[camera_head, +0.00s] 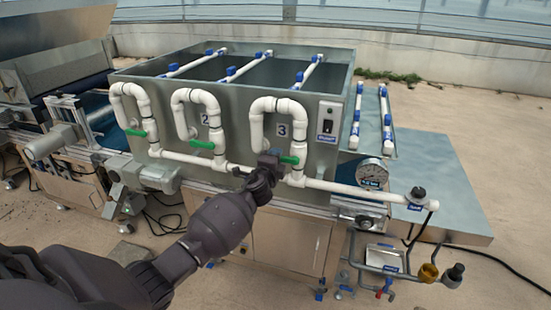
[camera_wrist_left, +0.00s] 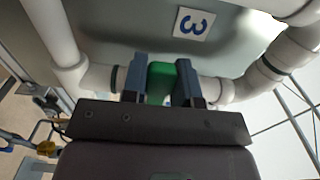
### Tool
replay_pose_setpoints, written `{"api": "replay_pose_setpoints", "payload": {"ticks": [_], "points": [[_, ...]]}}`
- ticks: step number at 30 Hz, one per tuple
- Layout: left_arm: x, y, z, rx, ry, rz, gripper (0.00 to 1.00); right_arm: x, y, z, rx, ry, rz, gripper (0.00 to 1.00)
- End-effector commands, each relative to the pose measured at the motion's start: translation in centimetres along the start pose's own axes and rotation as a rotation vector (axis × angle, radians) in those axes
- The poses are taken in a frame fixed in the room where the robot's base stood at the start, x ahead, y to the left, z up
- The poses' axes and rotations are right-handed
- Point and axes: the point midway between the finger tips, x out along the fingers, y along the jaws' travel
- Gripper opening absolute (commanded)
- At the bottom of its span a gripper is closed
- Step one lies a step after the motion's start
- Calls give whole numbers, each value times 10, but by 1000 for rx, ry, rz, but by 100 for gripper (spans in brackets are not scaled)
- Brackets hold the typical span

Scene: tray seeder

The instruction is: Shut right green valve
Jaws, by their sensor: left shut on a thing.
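The right green valve (camera_head: 289,160) is on the white pipe loop marked 3, on the front of the grey metal tank. Its green handle sticks out to the left, roughly level, across the upright pipe. My left gripper (camera_head: 268,158) is at the handle's left end. In the left wrist view, the two fingers of my left gripper (camera_wrist_left: 160,85) are closed on either side of the green handle (camera_wrist_left: 161,80), below the label 3 (camera_wrist_left: 194,24). My right gripper is in neither view.
The middle green valve (camera_head: 201,144) and left green valve (camera_head: 136,132) sit on neighbouring pipe loops to the left. A pressure gauge (camera_head: 372,173) and a horizontal white pipe (camera_head: 340,188) are to the right. A switch box (camera_head: 328,120) is beside loop 3.

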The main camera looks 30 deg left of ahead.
Motion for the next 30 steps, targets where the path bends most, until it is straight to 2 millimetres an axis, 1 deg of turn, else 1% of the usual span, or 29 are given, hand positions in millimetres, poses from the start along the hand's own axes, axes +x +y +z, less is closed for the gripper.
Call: {"api": "replay_pose_setpoints", "payload": {"ticks": [1,2,6,14,19,23,30], "points": [[1,-2,0,8,1,-4,0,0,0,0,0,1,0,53],[1,-2,0,8,0,-5,32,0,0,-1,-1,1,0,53],[0,-2,0,6,0,-3,53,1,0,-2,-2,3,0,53],[0,-1,0,3,0,-2,53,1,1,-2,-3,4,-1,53],[-8,-1,0,3,0,-2,53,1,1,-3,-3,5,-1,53],[-25,0,0,4,1,-1,53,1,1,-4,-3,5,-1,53],[-66,0,0,3,0,-1,53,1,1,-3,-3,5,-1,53]]}}
